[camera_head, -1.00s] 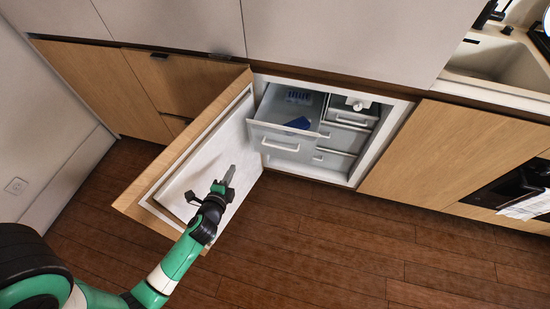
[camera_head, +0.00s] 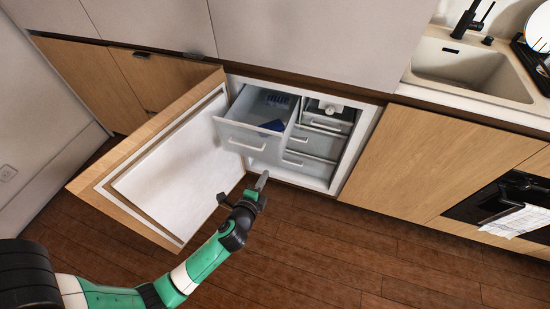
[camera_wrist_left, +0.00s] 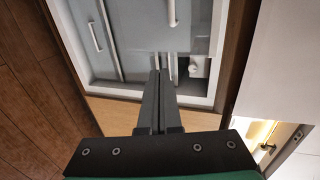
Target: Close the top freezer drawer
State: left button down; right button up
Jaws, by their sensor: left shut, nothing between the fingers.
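The top freezer drawer (camera_head: 249,137) is pulled out of the white freezer compartment (camera_head: 374,122) in the head view. It is pale grey with a white bar handle (camera_head: 243,145) on its front, and blue items lie inside. My left gripper (camera_head: 262,180) is shut and empty, in front of and below the drawer, apart from its handle. In the left wrist view the closed fingers (camera_wrist_left: 157,80) point toward the freezer, with a white handle (camera_wrist_left: 172,12) beyond at the top. My right gripper is not in view.
The wood-faced freezer door (camera_head: 150,150) stands wide open on the left. Other drawers (camera_head: 312,144) sit further in on the right. Wooden floor (camera_head: 330,250) is clear in front. A sink (camera_head: 465,65) and an oven (camera_head: 500,205) are at the right.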

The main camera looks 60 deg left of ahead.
aim_at(277, 151)
pick_arm(q)
jog(key=b+x, duration=0.1)
jog(key=x, duration=0.2)
jog(key=b+x, duration=0.1)
jog(key=x, duration=0.2)
jog(key=b+x, duration=0.1)
jog(key=x, duration=0.3)
jog(key=shift+a+r+b, duration=0.1)
jog(key=shift+r+b, duration=0.2)
jog(key=shift+w+a+r, duration=0.1)
jog(key=shift+w+a, duration=0.15)
jog(key=shift+w, duration=0.1)
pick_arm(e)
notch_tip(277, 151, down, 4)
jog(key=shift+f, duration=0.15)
